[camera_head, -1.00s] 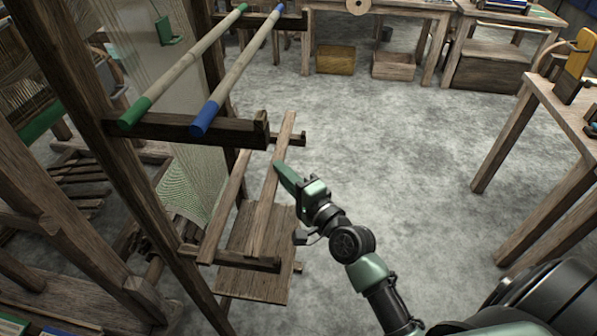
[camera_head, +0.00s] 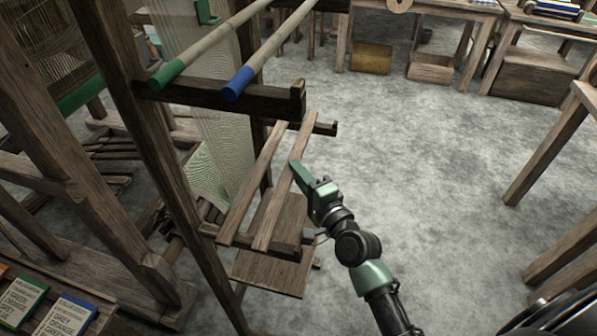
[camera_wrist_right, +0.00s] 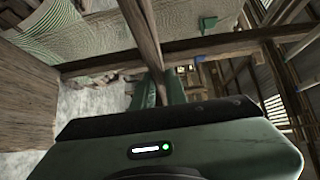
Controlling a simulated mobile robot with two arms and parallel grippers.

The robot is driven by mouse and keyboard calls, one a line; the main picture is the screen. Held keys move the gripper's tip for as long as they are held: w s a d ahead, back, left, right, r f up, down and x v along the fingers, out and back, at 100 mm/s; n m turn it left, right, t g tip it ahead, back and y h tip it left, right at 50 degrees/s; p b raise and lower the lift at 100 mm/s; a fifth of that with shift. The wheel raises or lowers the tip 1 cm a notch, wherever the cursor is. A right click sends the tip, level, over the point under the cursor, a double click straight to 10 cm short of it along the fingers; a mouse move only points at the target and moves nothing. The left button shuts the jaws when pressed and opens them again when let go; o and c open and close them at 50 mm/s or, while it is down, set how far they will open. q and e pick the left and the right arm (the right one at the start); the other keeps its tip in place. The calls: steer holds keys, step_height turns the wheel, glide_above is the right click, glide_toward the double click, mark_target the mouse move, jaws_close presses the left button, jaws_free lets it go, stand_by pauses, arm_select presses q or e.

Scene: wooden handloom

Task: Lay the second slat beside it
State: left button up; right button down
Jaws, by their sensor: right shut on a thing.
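Two long wooden slats run side by side across the low brackets of the loom. The first slat (camera_head: 250,190) is on the left, with its ends over the near bracket (camera_head: 287,241) and the far bracket (camera_head: 326,128). The second slat (camera_head: 275,218) is to its right, roughly parallel, with a narrow gap between them. My right gripper (camera_head: 297,168) is shut on the second slat near its middle, coming from the right. In the right wrist view the second slat (camera_wrist_right: 143,30) runs up from between the fingers. I cannot tell whether it touches the brackets. My left gripper is out of view.
Above the slats, a green-ended roller (camera_head: 205,52) and a blue-ended roller (camera_head: 268,52) rest on an upper beam (camera_head: 205,94). A wide board (camera_head: 268,272) sits below the slats. Loom posts stand to the left. The floor (camera_head: 430,150) to the right is clear.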

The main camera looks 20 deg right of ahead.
steer(key=shift+f, duration=0.2)
steer(key=c, duration=1.3)
jaws_free()
steer(key=shift+s+f, duration=0.1)
steer(key=shift+c, duration=0.2)
steer(key=s+d, duration=0.1)
steer(key=s, duration=0.6)
steer(key=shift+s+d+r+b, duration=0.2)
steer(key=shift+s+d+b, duration=0.1)
steer(key=shift+b, duration=0.1)
